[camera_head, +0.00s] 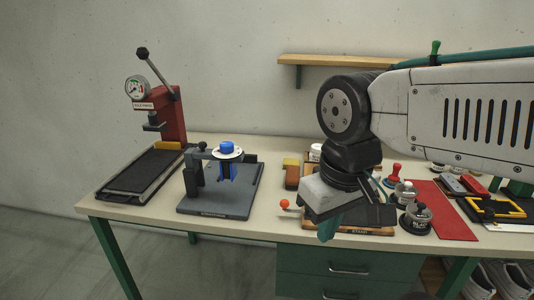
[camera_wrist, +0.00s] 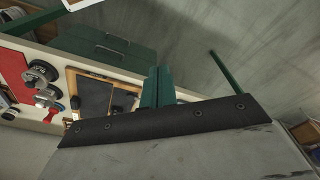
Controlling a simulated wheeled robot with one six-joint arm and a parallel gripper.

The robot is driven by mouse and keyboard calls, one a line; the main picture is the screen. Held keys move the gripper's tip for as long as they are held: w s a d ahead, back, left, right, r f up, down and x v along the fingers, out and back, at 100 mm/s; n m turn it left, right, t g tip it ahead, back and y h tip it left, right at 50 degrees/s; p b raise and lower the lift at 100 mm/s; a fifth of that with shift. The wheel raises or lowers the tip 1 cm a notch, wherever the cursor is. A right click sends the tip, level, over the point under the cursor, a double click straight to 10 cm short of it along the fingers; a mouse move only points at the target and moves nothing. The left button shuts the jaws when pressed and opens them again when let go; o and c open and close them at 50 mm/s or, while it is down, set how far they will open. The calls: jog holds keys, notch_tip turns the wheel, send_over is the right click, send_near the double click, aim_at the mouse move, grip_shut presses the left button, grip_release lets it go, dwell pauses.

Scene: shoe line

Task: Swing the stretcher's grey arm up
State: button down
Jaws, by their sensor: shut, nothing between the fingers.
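The stretcher (camera_head: 246,190) appears to be the dark grey device on the bench, left of centre in the head view. It has a flat base, a post (camera_head: 194,178) and a blue knob (camera_head: 227,147) on a white disc. Its grey arm (camera_head: 210,154) looks to lie about level from the post top toward the disc, partly hidden by it. My gripper (camera_head: 327,231) is right of the stretcher, near the bench's front edge and apart from it. In the wrist view its green fingers (camera_wrist: 157,88) are together and empty. The stretcher is not visible there.
A red press (camera_head: 171,113) with a gauge and lever stands left of the stretcher. An orange ball (camera_head: 284,203) shows beside my gripper. Jars (camera_head: 416,218), a red stamp (camera_head: 393,176) and a red mat (camera_head: 440,208) lie right. A shelf (camera_head: 335,61) is on the wall.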

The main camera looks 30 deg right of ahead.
jog(key=shift+w+d, duration=0.15)
jog(key=shift+w, duration=0.1)
jog(key=w+a+f+m+y, duration=0.2)
jog(key=w+m+y, duration=0.85)
jog(key=w, duration=0.65)
jog(key=w+d+f+m+t, duration=0.3)
jog(key=w+d+m, duration=0.3)
jog(key=w+m, duration=0.1)
jog(key=w+d+f+m+t, duration=0.4)
jog(key=w+d+m, duration=0.3)
jog(key=w+m, duration=0.1)
jog(key=shift+w+f+y, duration=0.3)
jog(key=shift+w+y, duration=0.15)
jog(key=shift+w, duration=0.2)
